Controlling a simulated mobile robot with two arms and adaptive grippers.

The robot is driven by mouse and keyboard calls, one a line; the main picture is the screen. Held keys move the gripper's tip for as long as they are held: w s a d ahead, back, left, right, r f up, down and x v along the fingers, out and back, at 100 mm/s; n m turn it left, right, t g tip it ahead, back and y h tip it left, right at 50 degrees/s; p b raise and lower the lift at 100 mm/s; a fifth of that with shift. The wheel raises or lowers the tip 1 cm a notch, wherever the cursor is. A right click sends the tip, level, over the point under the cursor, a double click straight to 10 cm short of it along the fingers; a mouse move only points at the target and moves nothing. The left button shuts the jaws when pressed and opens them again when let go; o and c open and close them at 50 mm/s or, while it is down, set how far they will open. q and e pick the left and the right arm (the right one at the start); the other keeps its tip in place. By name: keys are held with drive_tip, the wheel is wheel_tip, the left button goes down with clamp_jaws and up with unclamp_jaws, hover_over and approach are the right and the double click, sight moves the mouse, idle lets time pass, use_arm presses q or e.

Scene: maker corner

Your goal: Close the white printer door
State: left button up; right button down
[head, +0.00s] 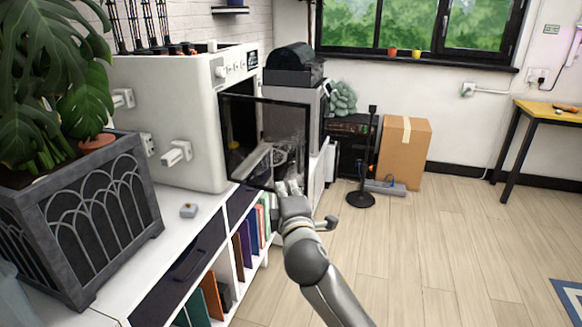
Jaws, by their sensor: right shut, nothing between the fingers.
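The white printer (180,105) stands on the white cabinet on the left, its front facing right. Its door, a dark-framed clear panel (270,125), stands open. It swings out from the printer's near front edge, and the dark opening shows behind it. My right gripper (288,188) is shut and empty at the door's lower edge, near its free outer corner. I cannot tell whether the fingers touch the door. My left gripper is not in view.
A planter with a large leafy plant (85,215) stands at the near left of the white cabinet (150,250). Books fill the shelves below. Behind are a black stand (368,160) and a cardboard box (404,152).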

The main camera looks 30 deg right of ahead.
drive_tip(key=s+d+x, duration=0.1)
drive_tip(key=d+x, duration=0.1)
drive_tip(key=x, duration=1)
drive_tip(key=shift+w+d+p, duration=0.25)
drive_tip(key=shift+d+p, duration=0.15)
drive_tip(key=shift+d, duration=0.15)
drive_tip(key=shift+r, duration=0.2)
